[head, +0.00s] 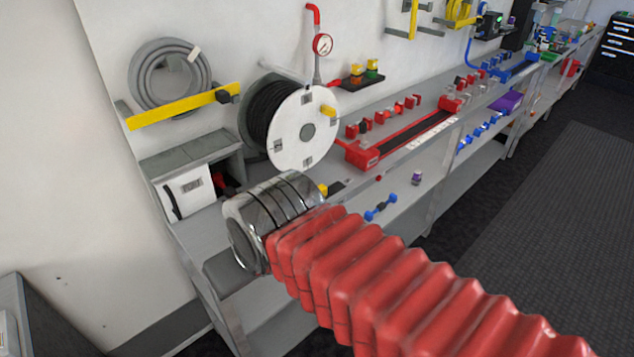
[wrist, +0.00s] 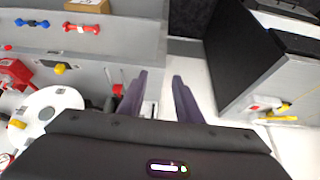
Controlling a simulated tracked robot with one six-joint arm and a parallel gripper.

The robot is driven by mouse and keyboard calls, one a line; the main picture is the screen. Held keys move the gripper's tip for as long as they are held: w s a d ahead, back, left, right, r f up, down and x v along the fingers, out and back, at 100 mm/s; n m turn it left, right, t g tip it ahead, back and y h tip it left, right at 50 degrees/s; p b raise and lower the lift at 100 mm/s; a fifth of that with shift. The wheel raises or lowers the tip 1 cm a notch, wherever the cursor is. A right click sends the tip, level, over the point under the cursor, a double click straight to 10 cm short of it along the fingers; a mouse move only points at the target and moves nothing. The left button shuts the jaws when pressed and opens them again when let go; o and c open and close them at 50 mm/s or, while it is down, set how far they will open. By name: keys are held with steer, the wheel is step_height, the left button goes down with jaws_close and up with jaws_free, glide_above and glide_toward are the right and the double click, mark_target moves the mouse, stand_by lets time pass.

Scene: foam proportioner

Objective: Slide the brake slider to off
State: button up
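I cannot pick out the brake slider for certain. The hose reel's white disc (head: 304,128) stands on the bench in the head view, with a yellow knob (head: 327,110) on it. A white disc (wrist: 50,108) also shows left of my fingers in the wrist view, with a yellow knob (wrist: 59,69) above it, well apart from the fingers.
A grey cabinet with a white front (head: 187,191) stands at the bench's left end. A red tray (head: 363,155) lies right of the reel, below a pressure gauge (head: 322,44). A blue dumbbell-shaped part (head: 380,208) lies on the lower shelf. The right-hand floor is clear.

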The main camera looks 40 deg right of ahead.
steer(key=shift+o, duration=0.2)
steer(key=shift+o, duration=0.7)
steer(key=shift+w+d+r, duration=0.1)
steer(key=shift+w+d, duration=0.05)
steer(key=shift+w, duration=0.05)
steer(key=w+d+r+g, duration=0.1)
steer(key=w+d+r, duration=0.1)
steer(key=w+d, duration=1.2)
steer(key=w+d+f, duration=0.1)
steer(key=d+f, duration=0.1)
steer(key=d, duration=0.6)
steer(key=w+d+f, duration=0.1)
steer(key=d+f, duration=0.1)
steer(key=d, duration=0.5)
steer(key=w+d+f, duration=0.1)
steer(key=d+f, duration=0.1)
steer(key=d, duration=0.6)
steer(key=shift+w+d+f, duration=0.2)
steer(key=shift+w+d, duration=0.15)
steer(key=shift+w, duration=0.05)
steer(key=shift+f, duration=0.1)
